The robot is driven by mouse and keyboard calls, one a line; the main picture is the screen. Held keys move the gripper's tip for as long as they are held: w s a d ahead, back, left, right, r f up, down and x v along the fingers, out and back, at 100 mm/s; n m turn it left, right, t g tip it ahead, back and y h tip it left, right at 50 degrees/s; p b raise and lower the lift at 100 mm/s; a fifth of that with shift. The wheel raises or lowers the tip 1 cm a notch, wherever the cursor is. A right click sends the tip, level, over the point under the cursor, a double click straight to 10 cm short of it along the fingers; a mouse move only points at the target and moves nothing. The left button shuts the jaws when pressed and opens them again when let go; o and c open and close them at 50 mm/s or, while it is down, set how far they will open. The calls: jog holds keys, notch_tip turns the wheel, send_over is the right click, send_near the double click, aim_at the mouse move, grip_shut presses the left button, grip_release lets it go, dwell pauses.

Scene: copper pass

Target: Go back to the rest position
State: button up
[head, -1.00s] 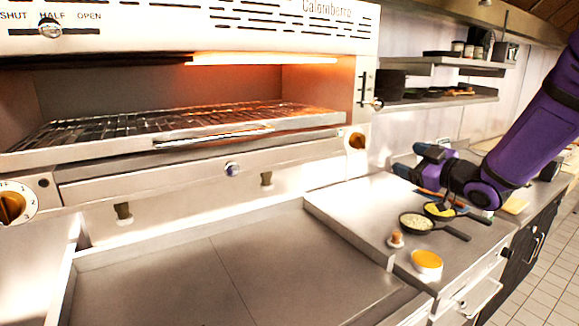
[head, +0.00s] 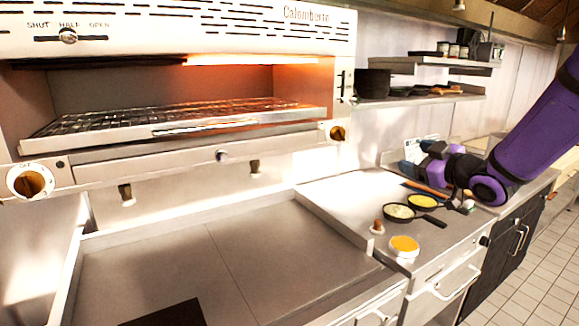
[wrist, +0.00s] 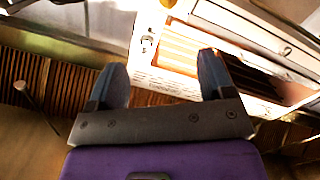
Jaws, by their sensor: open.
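My gripper (wrist: 165,82) shows in the wrist view with its two dark blue fingers spread wide apart and nothing between them. In the head view my purple arm reaches in from the right edge. There my gripper (head: 418,158) is over the right counter, beyond the small pans, and its fingertips are too small to make out clearly. The wrist view is tilted and shows a pale cabinet-like front with orange-lit slats (wrist: 178,52) beyond the fingers.
A grill oven (head: 185,125) with a wire rack stands above a flat griddle (head: 190,255). Two small pans (head: 398,212), an orange-topped bowl (head: 404,247) and a small wooden-topped item (head: 377,227) sit on the right counter. Shelves (head: 425,97) hold dark plates. Tiled floor (head: 530,280) is open at right.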

jog(key=s+d+r+m+g+h, duration=0.2)
jog(key=s+m+h, duration=0.2)
jog(key=s, duration=0.2)
jog(key=s+d+r+m+g+h, duration=0.1)
jog(key=s+r+m+h, duration=0.25)
jog(key=s, duration=0.25)
jog(key=s+a+f+m+g, duration=0.1)
jog(key=s+m+g, duration=0.1)
jog(key=s, duration=0.9)
jog(key=s+a+f+m+g, duration=0.1)
jog(key=s+g, duration=0.4)
jog(key=s, duration=0.6)
jog(key=shift+a+f+m, duration=0.35)
jog(key=shift+a+f, duration=0.2)
jog(key=shift+f, duration=0.2)
jog(key=shift+s, duration=0.1)
